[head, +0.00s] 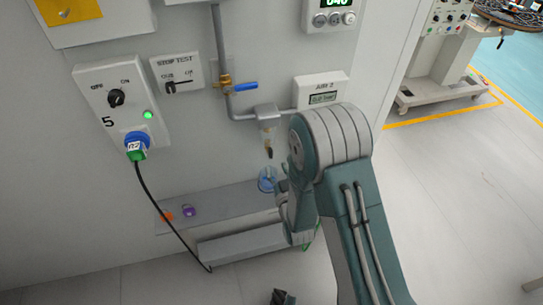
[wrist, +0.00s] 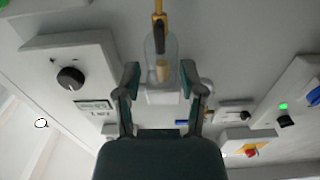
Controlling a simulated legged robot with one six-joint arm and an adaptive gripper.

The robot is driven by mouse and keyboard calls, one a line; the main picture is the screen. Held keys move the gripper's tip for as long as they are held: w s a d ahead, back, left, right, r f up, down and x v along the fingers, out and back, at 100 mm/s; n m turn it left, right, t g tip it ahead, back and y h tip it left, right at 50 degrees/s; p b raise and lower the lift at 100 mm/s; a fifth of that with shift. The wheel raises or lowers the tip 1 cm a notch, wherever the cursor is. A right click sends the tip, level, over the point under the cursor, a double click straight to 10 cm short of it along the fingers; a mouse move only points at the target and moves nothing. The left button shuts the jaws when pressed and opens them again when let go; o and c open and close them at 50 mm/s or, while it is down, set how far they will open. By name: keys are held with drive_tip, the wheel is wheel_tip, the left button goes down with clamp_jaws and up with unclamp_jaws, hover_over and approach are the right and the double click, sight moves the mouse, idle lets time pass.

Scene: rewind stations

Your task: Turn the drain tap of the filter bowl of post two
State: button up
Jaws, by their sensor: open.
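The filter bowl (head: 267,118) is a small clear cup hanging from a grey pipe beside the AIR 2 display. Its drain tap (head: 269,152) is a thin fitting below it. In the wrist view the bowl (wrist: 160,50) appears upside down, with the brass-coloured tap (wrist: 158,14) at the top edge. My gripper (wrist: 160,82) is open and empty, one finger on each side of the bowl in the picture. I cannot tell the gap in depth. In the head view my arm mostly hides the gripper, which is low, below and right of the bowl.
A valve with a blue lever (head: 243,86) sits on the pipe above left. The AIR 2 box (head: 321,92) is close right. A panel (head: 123,103) with knob, green lamp and plugged cable is at left. A shelf (head: 220,203) holding small coloured items is below.

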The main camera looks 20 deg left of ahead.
sight(271, 155)
drive_tip(key=x, duration=0.5)
drive_tip(key=shift+w+a, duration=0.15)
drive_tip(key=shift+w, duration=0.15)
clamp_jaws()
